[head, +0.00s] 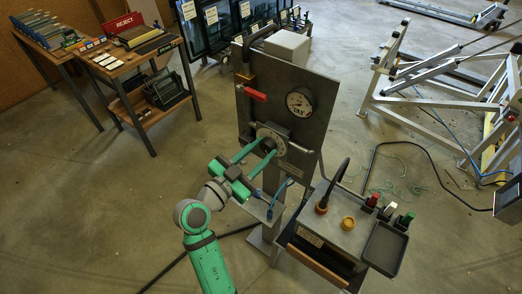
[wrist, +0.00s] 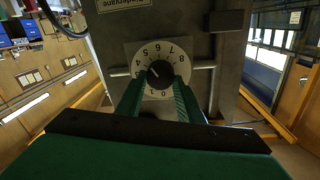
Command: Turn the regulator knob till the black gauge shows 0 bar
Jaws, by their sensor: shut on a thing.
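The regulator knob is a small black knob (wrist: 160,74) at the centre of a pale dial plate (wrist: 158,52) numbered from 0 at the bottom to 8 at the upper right. A light mark on it points to the upper left, near the low-middle numbers. My gripper (wrist: 160,88) is shut on the knob, with one green finger at each side. In the head view my gripper (head: 263,152) reaches the dial from the lower left.
A red-handled valve (head: 256,95) is on the panel left of the gauge. A box with red, white and green plugs (head: 388,208) and a dark tray (head: 385,248) stands at lower right. Pipes run beside the dial. A wooden bench (head: 140,62) stands at far left. Floor between is clear.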

